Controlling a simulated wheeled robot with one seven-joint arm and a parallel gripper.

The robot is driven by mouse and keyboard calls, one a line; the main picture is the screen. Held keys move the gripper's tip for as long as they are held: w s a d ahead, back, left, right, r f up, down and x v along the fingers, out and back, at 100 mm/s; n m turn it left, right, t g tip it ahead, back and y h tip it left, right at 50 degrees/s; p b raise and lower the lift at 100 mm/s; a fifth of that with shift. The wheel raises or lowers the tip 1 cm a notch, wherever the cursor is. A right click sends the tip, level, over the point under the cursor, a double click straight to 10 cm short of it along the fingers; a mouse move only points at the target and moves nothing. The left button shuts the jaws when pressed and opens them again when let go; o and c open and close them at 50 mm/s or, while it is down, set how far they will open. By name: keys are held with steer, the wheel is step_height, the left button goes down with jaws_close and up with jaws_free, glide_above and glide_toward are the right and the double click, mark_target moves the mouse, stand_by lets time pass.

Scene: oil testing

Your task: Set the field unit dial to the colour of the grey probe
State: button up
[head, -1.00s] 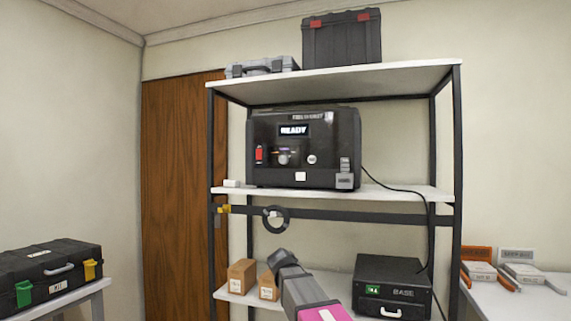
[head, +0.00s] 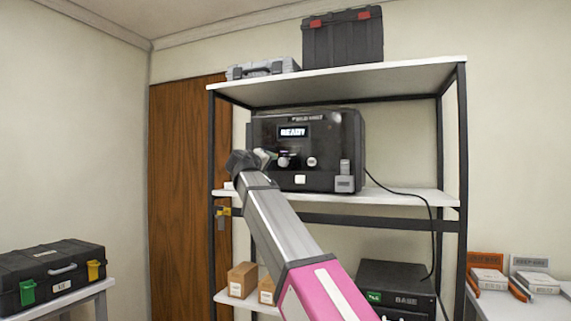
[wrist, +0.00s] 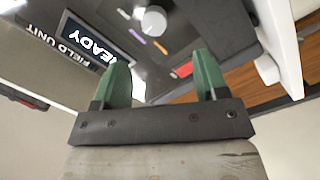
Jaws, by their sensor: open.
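The black field unit (head: 330,135) stands on the middle shelf with its display reading READY; it also fills the top of the wrist view (wrist: 90,12). Its round pale dial (wrist: 154,19) shows in the wrist view, with purple and orange marks near it. In the head view the dial (head: 284,162) is just right of my gripper. My gripper (wrist: 160,60) is open and empty, its green fingers in front of the panel and apart from the dial. In the head view my gripper (head: 264,158) covers the panel's left part. I cannot make out a grey probe for certain.
A red part (wrist: 183,70) on the panel shows between my fingers. The shelf board (head: 400,196) and its dark posts frame the unit. A cable hangs at its right. The black BASE box (head: 395,275) and cartons (head: 242,278) sit below.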

mark_target(281, 162)
steer(key=x, duration=0.7)
steer(key=r+x, duration=0.1)
steer(key=x, duration=0.2)
steer(key=shift+w+d, duration=0.15)
steer(key=shift+w, duration=0.2)
steer(key=shift+c, duration=0.4)
steer(key=c, duration=0.9)
